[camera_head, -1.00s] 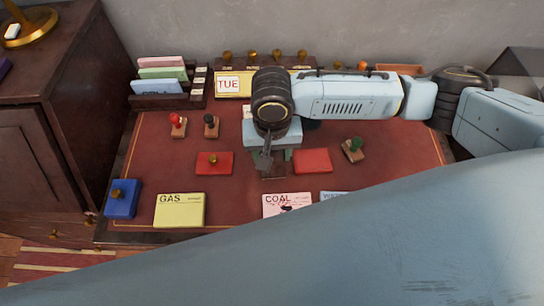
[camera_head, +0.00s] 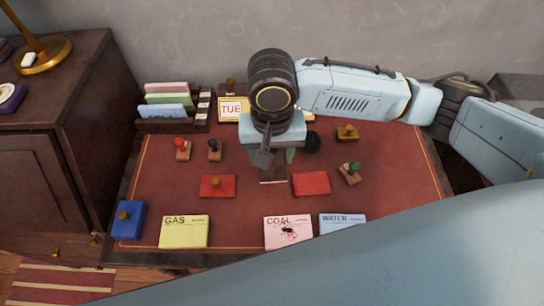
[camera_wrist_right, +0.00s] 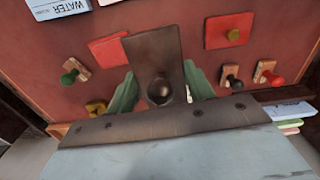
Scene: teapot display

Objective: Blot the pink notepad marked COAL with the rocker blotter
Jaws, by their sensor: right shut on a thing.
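The pink notepad marked COAL (camera_head: 288,232) lies at the front middle of the desk, with a dark and reddish ink blot on it. My right gripper (camera_head: 273,156) is above the middle of the desk, behind the notepad. In the right wrist view its green fingers (camera_wrist_right: 161,92) are shut on the knob of a dark brown plate, which looks like the rocker blotter (camera_wrist_right: 153,55). My left gripper is not in view.
A yellow GAS pad (camera_head: 184,232) and a blue WATER pad (camera_head: 342,222) lie beside the notepad. Red pads (camera_head: 311,183) (camera_head: 217,186) flank the gripper. Stamps stand around, including a green-knobbed one (camera_head: 350,173). A TUE calendar (camera_head: 233,107) and letter rack (camera_head: 167,112) stand behind.

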